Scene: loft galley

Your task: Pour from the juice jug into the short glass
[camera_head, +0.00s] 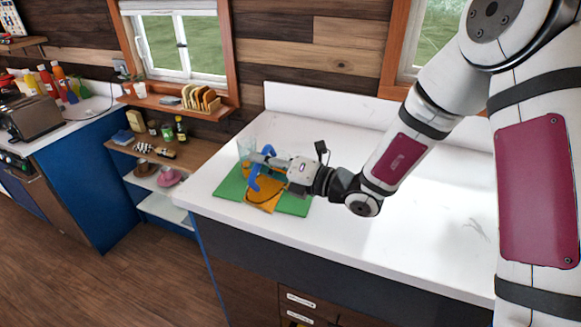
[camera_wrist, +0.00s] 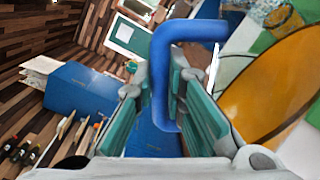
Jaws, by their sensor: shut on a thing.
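The juice jug (camera_head: 263,194) is clear with orange juice in it and a blue handle. It is over a green mat (camera_head: 230,190) on the white counter. My gripper (camera_head: 262,160) reaches in from the right and is shut on the blue handle. In the wrist view the handle (camera_wrist: 188,32) passes between the fingers of my gripper (camera_wrist: 166,95), with the orange juice (camera_wrist: 270,85) to the right. I cannot tell how far the jug is tilted or whether it touches the mat. A clear glass (camera_head: 246,147) stands just behind the gripper, partly hidden; its contents are unclear.
A wall shelf (camera_head: 180,105) with a toast rack is behind on the left. Lower open shelves (camera_head: 160,205) hold jars, bottles and cups. The counter (camera_head: 350,235) is clear to the right of the mat, and its front edge is close to the mat.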

